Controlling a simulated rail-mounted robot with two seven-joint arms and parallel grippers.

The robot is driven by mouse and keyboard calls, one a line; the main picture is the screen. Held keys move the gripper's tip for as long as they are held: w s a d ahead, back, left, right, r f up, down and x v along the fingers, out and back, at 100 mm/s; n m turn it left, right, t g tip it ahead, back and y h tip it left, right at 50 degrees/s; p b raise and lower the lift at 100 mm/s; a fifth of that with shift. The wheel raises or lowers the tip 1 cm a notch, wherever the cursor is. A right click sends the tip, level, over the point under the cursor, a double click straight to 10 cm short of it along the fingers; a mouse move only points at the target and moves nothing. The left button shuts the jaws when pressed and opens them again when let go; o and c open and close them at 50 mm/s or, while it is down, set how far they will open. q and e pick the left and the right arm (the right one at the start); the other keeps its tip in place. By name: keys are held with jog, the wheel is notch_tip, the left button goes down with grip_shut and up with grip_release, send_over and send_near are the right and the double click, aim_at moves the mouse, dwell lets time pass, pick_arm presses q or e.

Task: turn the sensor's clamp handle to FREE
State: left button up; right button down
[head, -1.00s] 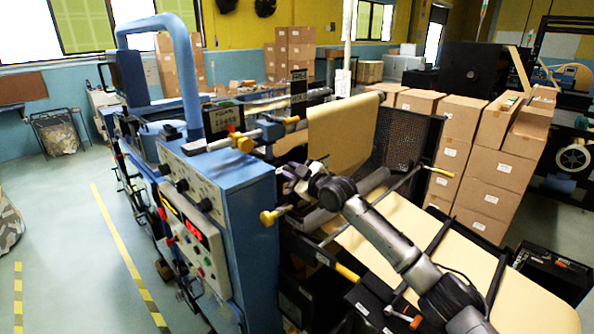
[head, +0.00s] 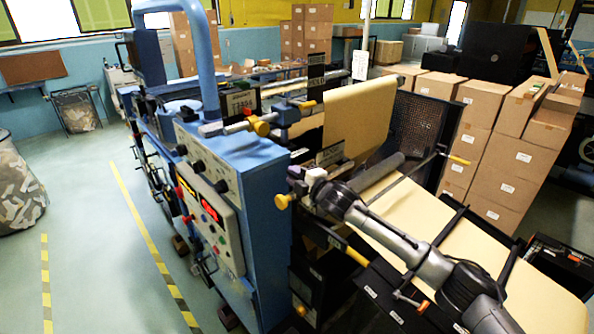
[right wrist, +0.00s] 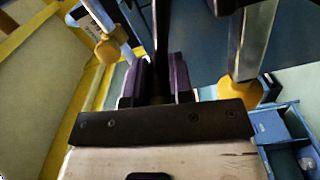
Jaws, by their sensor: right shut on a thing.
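My right gripper (head: 300,180) reaches in from the lower right to the side of the blue machine, beside a yellow knob (head: 282,201). In the right wrist view its two purple fingers (right wrist: 158,78) are shut on a narrow dark bar (right wrist: 161,35), which looks like the clamp handle. The fingers and wrist hide most of the sensor and its clamp in the head view. I cannot read the handle's setting. A small black label plate (head: 330,153) stands just above the gripper. My left gripper is not in view.
Cartons (head: 490,175) stand at right.

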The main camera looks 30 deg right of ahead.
jog(key=shift+f+n, duration=0.3)
dwell(0.4)
jog(key=c, duration=1)
grip_release()
jog(key=shift+s, duration=0.1)
jog(key=shift+s+d+b, duration=0.3)
jog(key=shift+s+b, duration=0.4)
jog(key=shift+s, duration=1.55)
jog(key=shift+s+d+b, duration=0.25)
jog(key=shift+s+b, duration=0.4)
jog(key=shift+s, duration=1.6)
jog(key=shift+s+d+b, duration=0.3)
jog(key=shift+s+b, duration=0.4)
jog(key=shift+s, duration=1.55)
